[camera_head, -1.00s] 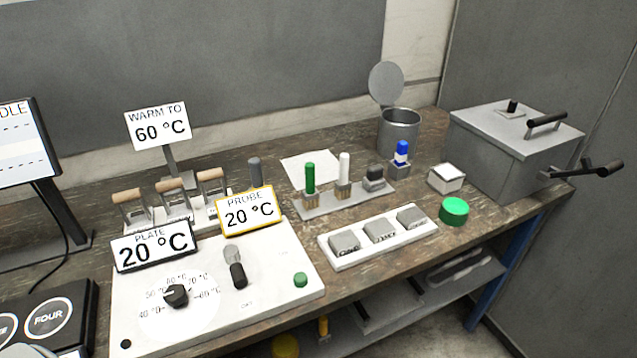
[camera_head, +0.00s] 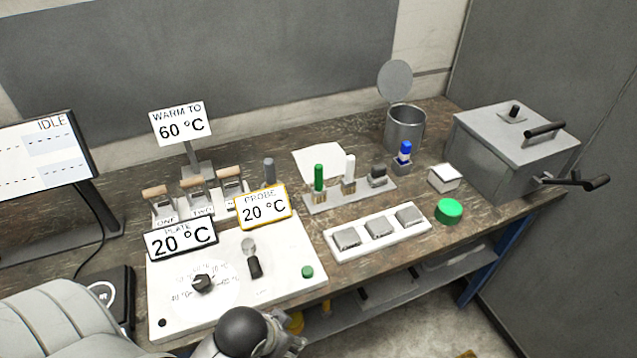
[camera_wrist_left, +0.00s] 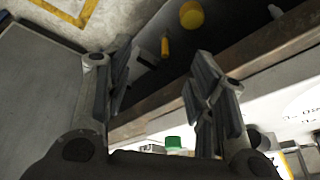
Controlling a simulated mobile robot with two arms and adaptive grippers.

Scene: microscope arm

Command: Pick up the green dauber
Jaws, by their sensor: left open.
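The green dauber (camera_head: 319,177) stands upright in the grey rack (camera_head: 306,206), at its left end, beside a white dauber (camera_head: 349,168). My left arm comes in from the lower left of the head view, in front of the white heater panel. In the left wrist view my left gripper (camera_wrist_left: 160,75) is open, with nothing between its fingers. It is well short of the dauber, by the table's front edge. The dauber cannot be made out in the wrist view. My right gripper is not in view.
The white panel (camera_head: 225,289) with signs, a knob and a green button (camera_head: 307,272) lies nearest. A white tray of grey blocks (camera_head: 379,241) stands before the rack. A round green lid (camera_head: 449,211), a metal can (camera_head: 404,130) and a grey box (camera_head: 515,150) are to the right.

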